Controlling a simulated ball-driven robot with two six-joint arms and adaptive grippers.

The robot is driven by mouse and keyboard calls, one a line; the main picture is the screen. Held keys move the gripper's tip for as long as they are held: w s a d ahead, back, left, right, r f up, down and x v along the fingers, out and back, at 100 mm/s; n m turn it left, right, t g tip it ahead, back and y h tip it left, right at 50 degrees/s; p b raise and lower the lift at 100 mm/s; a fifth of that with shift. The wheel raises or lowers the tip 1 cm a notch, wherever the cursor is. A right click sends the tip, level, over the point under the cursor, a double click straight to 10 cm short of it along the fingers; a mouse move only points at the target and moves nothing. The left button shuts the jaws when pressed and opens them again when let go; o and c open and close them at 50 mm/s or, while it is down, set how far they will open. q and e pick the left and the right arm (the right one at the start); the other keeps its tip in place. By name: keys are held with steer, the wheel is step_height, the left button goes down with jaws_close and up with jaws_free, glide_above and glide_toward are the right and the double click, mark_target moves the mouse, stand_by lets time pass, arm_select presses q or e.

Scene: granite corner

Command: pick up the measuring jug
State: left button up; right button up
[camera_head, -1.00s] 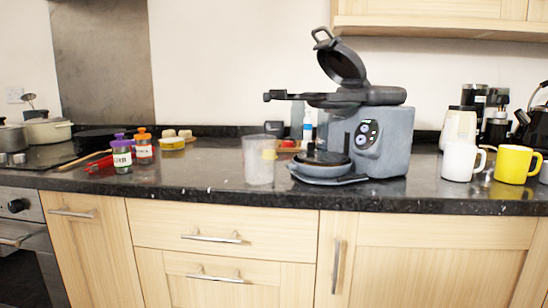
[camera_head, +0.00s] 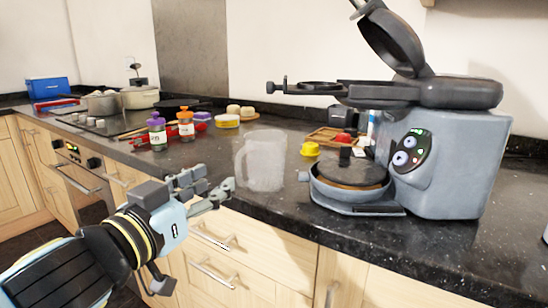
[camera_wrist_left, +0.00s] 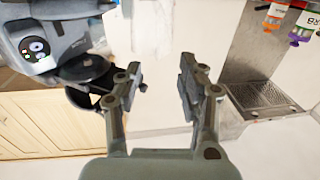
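The measuring jug (camera_head: 265,162) is a translucent, pale vessel standing upright on the dark counter near its front edge, with its handle on the left side. My left gripper (camera_head: 217,181) is in front and to the left of the jug in the head view, apart from it. Its two fingers are spread and hold nothing. The left wrist view also shows the fingers (camera_wrist_left: 160,73) with an empty gap; a pale shape at the top of that view may be the jug, but it is unclear. My right gripper is not in view.
A grey waffle-maker-like appliance (camera_head: 447,160) stands right of the jug, its round tray close by. A purple-lidded jar (camera_head: 157,134) and an orange-lidded jar (camera_head: 186,126) stand to the left. A yellow object (camera_head: 310,149) sits behind the jug. Drawers are below the counter.

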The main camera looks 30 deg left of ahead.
mark_target(236, 166)
arm_select(q)
steer(key=w, duration=0.3)
steer(key=shift+r+p, duration=0.1)
steer(key=shift+p, duration=0.3)
steer(key=shift+w, duration=0.4)
steer(key=w, duration=0.1)
steer(key=w+p, duration=0.1)
steer(key=w, duration=0.1)
steer(key=w+p, duration=0.1)
steer(key=shift+w+a+r, duration=0.1)
steer(key=shift+w+a, duration=0.1)
steer(key=shift+a, duration=0.1)
steer(key=shift+w, duration=0.3)
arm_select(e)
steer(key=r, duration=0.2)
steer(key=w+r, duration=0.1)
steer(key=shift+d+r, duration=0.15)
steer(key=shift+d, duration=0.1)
arm_select(q)
steer(key=shift+c, duration=0.3)
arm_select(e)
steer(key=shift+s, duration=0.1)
arm_select(q)
steer(key=shift+c, duration=1.2)
steer(key=c, duration=0.4)
jaws_close()
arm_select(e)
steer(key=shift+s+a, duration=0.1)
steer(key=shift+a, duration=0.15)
